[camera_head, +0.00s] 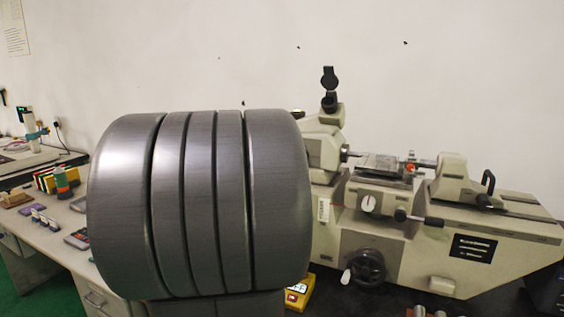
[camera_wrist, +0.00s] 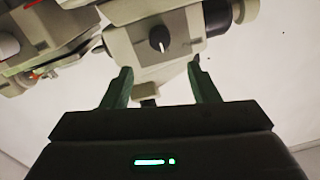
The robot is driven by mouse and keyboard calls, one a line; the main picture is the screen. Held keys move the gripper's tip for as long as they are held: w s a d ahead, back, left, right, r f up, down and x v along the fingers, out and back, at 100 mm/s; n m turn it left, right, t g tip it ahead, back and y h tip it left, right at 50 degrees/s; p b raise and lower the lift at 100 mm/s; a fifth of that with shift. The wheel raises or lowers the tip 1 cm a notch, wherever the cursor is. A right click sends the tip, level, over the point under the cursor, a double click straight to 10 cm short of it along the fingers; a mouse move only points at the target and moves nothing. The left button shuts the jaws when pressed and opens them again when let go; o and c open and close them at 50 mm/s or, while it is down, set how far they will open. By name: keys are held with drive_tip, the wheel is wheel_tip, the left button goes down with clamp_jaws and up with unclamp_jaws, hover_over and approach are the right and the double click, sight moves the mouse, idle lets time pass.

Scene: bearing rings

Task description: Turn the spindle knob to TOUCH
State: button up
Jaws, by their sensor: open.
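A measuring machine (camera_head: 395,250) with a light body stands at the right in the head view. In the wrist view a black knob with a white pointer line (camera_wrist: 159,39) sits on a light housing (camera_wrist: 185,35). I cannot tell whether it is the spindle knob, and no TOUCH label is readable. My gripper (camera_wrist: 160,68) is open and empty, its two green fingers apart, with the knob beyond and between the tips. In the head view my gripper is hidden.
A black handwheel (camera_head: 366,268) is low on the machine's front. A yellow box (camera_head: 300,293) lies at its foot. A bench (camera_head: 60,245) at the left holds several coloured blocks and small items. My large grey arm part covers the middle of the head view.

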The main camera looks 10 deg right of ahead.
drive_tip(key=x, duration=1)
drive_tip(key=shift+s, duration=0.1)
drive_tip(key=c, duration=1)
